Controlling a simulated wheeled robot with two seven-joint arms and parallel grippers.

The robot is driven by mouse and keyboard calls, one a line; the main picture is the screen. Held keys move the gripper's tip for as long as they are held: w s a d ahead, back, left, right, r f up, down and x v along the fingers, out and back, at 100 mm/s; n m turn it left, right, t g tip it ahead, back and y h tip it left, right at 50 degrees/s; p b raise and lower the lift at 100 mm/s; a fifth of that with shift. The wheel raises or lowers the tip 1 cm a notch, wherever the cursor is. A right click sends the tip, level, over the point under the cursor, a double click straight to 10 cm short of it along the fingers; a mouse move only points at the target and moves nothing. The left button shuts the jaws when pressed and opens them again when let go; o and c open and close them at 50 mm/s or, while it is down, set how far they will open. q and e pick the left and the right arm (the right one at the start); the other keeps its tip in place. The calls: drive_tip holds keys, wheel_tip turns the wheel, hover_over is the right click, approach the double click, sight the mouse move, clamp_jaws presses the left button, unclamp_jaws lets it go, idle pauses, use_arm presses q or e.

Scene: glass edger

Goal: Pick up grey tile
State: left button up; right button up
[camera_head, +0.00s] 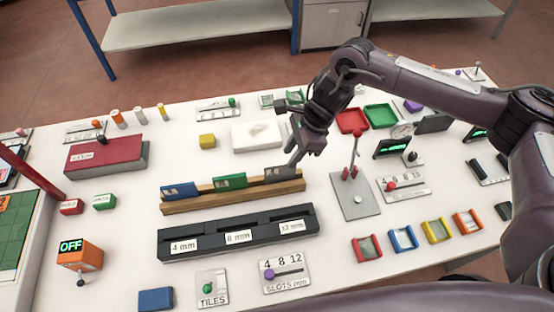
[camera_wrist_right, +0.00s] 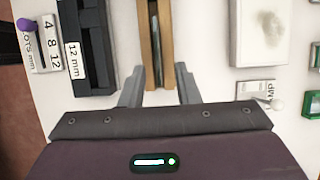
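The grey tile (camera_head: 277,172) stands upright at the right end of a wooden rack (camera_head: 232,196), beside a green tile (camera_head: 230,182) and a blue tile (camera_head: 180,190). My right gripper (camera_head: 294,164) is at the rack's right end, close to the grey tile and partly in front of it. In the right wrist view my right gripper (camera_wrist_right: 158,88) is open, its two fingers apart on either side of the wooden rack (camera_wrist_right: 145,45). I cannot tell whether a finger touches the tile. My left gripper is not in view.
A black slotted block (camera_head: 238,235) with mm labels lies in front of the rack. A white pad (camera_head: 257,136) lies behind it. A grey stand with a lever (camera_head: 354,195) is to the right. Coloured trays and small panels fill much of the white table.

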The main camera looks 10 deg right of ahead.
sight(280, 170)
drive_tip(key=p+x, duration=0.4)
drive_tip(key=x, duration=0.2)
drive_tip(key=shift+s+a+f, duration=0.15)
drive_tip(key=shift+a+f, duration=0.15)
drive_tip(key=shift+f, duration=0.05)
drive_tip(key=shift+a+f, duration=0.1)
drive_tip(key=shift+f, duration=0.2)
drive_tip(key=shift+c, duration=0.4)
clamp_jaws()
idle(0.4)
